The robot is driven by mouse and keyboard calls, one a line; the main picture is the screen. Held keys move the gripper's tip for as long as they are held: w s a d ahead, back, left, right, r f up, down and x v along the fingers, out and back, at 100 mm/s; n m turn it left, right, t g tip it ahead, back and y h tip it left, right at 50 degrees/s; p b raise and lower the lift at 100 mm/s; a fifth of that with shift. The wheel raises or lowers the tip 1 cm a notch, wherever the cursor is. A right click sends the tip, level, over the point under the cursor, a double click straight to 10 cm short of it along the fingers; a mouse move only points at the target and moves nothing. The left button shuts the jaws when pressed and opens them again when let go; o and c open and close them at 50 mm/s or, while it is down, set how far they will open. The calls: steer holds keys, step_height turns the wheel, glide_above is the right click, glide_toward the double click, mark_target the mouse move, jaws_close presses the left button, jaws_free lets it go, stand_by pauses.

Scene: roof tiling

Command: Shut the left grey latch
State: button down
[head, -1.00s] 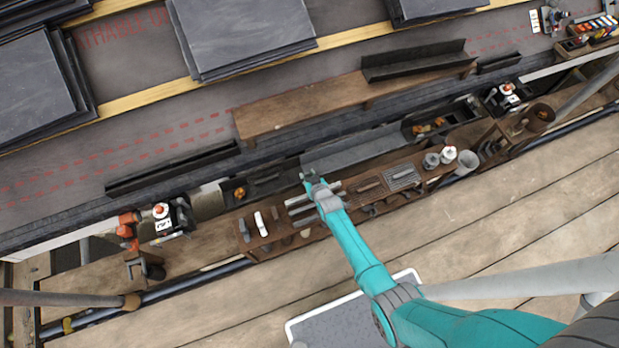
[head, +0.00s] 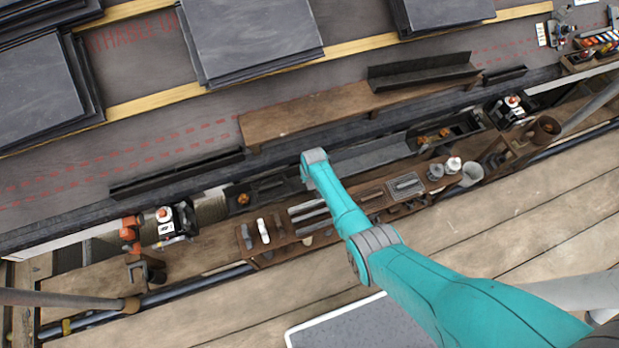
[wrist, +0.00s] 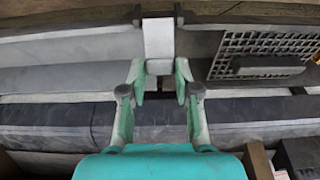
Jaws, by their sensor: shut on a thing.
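A light grey upright piece, which looks like the left grey latch (wrist: 158,38), stands between the fingers of my gripper (wrist: 159,70) in the wrist view. The fingers are closed on its sides. In the head view my wrist covers the fingers and the latch, at the left end of the grey gutter length (head: 375,153). Whether the latch is fully down cannot be told.
A wooden tool tray (head: 258,262) with several tools lies just in front of the gutter. A brown plank (head: 300,112) lies behind it, with slate stacks (head: 250,40) farther back. In the wrist view a grid-faced tool (wrist: 262,50) is close on the right.

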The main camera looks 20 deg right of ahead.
steer(key=shift+w+f+g, duration=0.15)
steer(key=shift+w+g, duration=0.1)
steer(key=shift+g, duration=0.15)
stand_by(0.4)
steer(key=c, duration=0.8)
jaws_free()
steer(key=shift+c, duration=0.2)
step_height(320, 180, up, 12)
steer(key=s, duration=0.1)
steer(key=shift+s, duration=0.2)
steer(key=shift+f, duration=0.1)
